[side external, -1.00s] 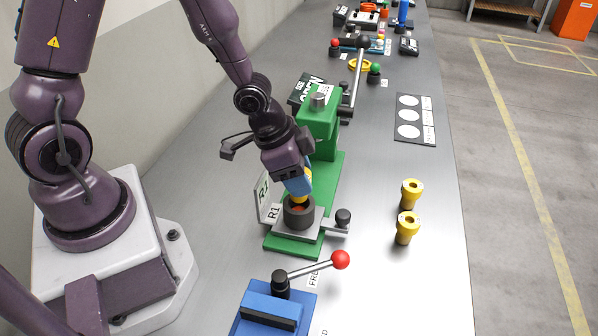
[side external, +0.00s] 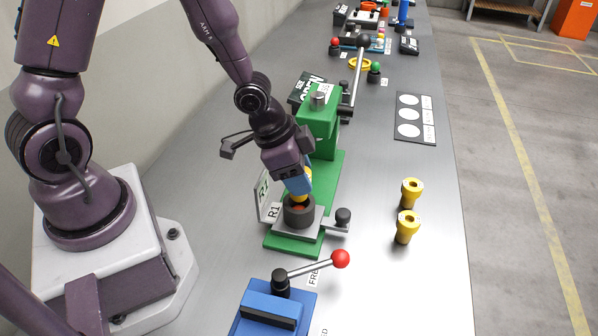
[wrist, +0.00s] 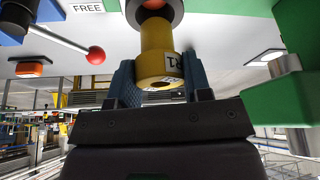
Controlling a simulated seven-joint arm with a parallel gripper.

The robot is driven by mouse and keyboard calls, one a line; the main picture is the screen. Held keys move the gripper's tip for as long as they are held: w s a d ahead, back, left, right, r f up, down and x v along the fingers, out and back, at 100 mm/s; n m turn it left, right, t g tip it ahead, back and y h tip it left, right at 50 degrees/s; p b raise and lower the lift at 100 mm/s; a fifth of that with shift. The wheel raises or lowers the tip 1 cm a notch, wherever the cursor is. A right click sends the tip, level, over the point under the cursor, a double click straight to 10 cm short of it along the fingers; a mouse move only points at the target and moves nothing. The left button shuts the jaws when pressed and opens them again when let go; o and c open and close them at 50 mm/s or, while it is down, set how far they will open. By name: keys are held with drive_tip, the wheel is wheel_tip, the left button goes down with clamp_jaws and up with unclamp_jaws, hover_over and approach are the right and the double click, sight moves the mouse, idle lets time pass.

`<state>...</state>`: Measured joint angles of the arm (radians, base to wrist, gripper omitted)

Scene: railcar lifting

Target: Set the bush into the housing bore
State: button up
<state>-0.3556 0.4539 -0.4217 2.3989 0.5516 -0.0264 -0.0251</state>
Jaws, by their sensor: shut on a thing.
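My gripper (side external: 298,186) is shut on a yellow flanged bush, which shows in the wrist view (wrist: 156,45) between the two blue fingers. In the side view the bush is mostly hidden behind the fingers. The dark grey round housing (side external: 299,213) sits on a plate on the base of the green press (side external: 319,135) marked R1. The bush is over the housing bore, and its far end meets the housing in the wrist view. How deep it sits in the bore I cannot tell. A patch of orange shows inside the housing rim.
Two more yellow bushes (side external: 411,192) (side external: 407,227) stand on the bench right of the press. A blue fixture (side external: 272,310) with a red-knobbed lever (side external: 340,259) is in front. A card with white circles (side external: 414,118) lies at right.

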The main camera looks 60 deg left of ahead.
drive_tip(key=shift+f, duration=1.8)
drive_tip(key=o, duration=1.1)
drive_tip(key=v, duration=0.7)
drive_tip(key=shift+r, duration=0.15)
drive_tip(key=shift+s+a, duration=0.1)
